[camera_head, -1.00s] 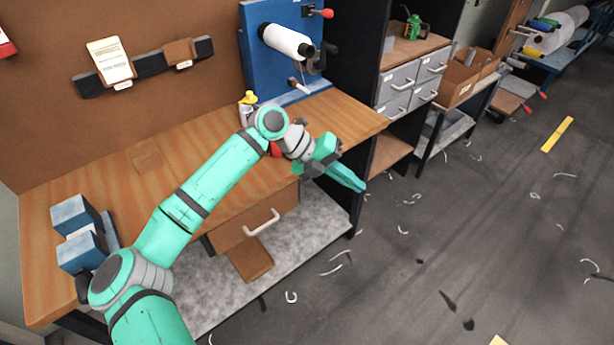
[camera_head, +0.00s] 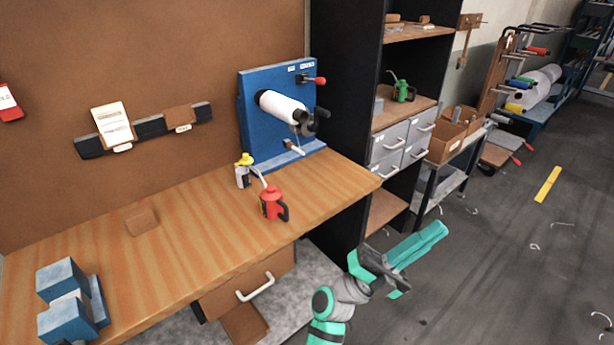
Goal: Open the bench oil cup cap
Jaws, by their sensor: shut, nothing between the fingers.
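On the workbench (camera_head: 180,255) stands a small pale bottle or cup with a yellow top (camera_head: 243,168), just in front of the blue machine. It may be the oil cup; its cap cannot be made out clearly at this size. A red oil can (camera_head: 272,204) with a pale spout and dark handle stands close to its right. My gripper (camera_head: 438,232) is shut and empty, off the bench's front right side, over the floor, pointing to the upper right. It is well apart from the cup and the can.
A blue machine (camera_head: 250,115) with a white roll and crank stands at the back of the bench. A blue block fixture (camera_head: 68,310) sits at the front left. A shelf with grey drawers (camera_head: 398,145) and a green can (camera_head: 402,91) stands to the right. The bench middle is mostly clear.

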